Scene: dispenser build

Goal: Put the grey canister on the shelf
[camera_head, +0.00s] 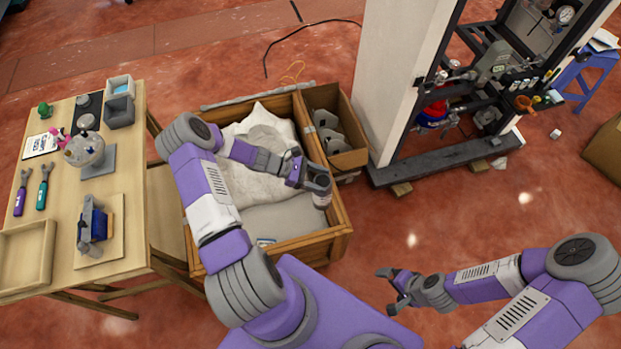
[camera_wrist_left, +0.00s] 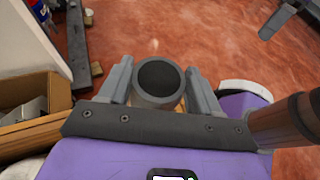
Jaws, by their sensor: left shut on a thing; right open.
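My left gripper (camera_head: 318,180) is shut on the grey canister (camera_head: 322,201) above the right edge of the wooden crate. In the left wrist view the canister (camera_wrist_left: 158,84) sits between the two fingers, its round dark end facing the camera. The fingers hide part of its sides. A dark metal rack (camera_head: 447,150) with shelf-like levels stands at the upper right, apart from the canister. I cannot tell which level is the task's shelf. My right gripper (camera_head: 391,290) is open and empty above the red floor at the lower middle.
The wooden crate (camera_head: 341,232) holds pale sacks. A cardboard box (camera_head: 352,160) with grey parts stands beside it, near a white pillar (camera_head: 395,80). A workbench (camera_head: 135,200) with tools is at the left.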

